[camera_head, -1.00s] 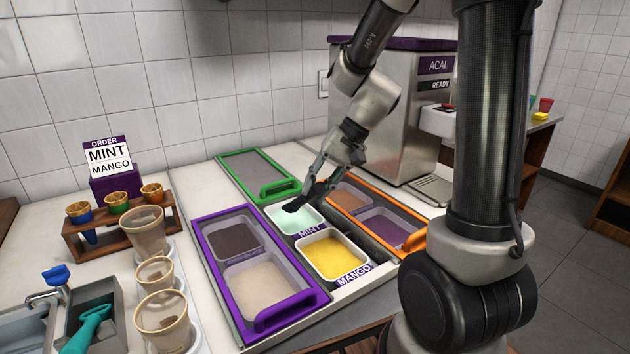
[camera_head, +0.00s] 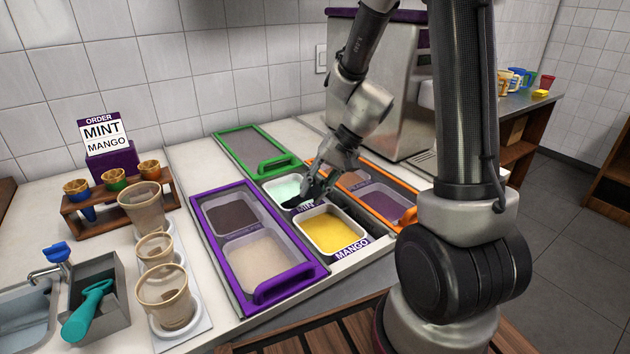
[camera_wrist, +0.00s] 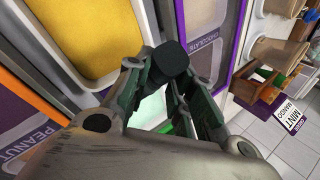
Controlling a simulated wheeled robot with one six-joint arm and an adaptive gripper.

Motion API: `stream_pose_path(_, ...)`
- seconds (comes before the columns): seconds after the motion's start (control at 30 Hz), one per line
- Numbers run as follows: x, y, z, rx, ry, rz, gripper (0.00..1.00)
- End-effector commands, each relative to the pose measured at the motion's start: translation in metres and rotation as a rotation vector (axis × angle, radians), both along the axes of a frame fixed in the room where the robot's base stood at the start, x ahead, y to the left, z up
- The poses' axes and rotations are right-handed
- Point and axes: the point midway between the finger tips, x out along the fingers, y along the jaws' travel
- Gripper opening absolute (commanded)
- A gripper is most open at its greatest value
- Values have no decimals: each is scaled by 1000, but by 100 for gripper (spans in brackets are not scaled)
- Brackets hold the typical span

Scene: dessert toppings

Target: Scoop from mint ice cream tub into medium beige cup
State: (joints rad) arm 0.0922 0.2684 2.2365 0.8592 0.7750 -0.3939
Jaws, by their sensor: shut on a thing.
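The mint tub (camera_head: 280,188), with pale green ice cream, sits in the counter well behind the mango tub. My gripper (camera_head: 318,188) is at its front right edge, partly hiding it and its label. In the wrist view my gripper (camera_wrist: 172,82) is shut on a black scoop handle (camera_wrist: 168,62); in the head view the dark scoop (camera_head: 296,201) shows low over the tub's edge. Its bowl and any load cannot be made out. Three beige cups stand in a row at left: a tall back cup (camera_head: 143,208), a small middle cup (camera_head: 156,252) and a front cup (camera_head: 165,298), apparently the medium one.
The mango tub (camera_head: 333,232) is close in front of the gripper. A purple-framed lid (camera_head: 290,288) lies between tubs and cups, with green (camera_head: 274,163) and orange (camera_head: 408,216) ones around. A teal scoop (camera_head: 88,308) rests in a grey holder. A cone rack (camera_head: 78,220) stands behind.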

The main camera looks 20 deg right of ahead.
Motion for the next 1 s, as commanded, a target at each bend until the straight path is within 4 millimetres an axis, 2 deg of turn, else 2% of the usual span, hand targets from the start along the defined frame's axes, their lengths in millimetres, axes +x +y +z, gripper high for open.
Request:
stream_pose_path(0.17,5,1,-13,0,2,0,0)
stream_pose_path(1.0,69,14,-13,0,-1,0,0)
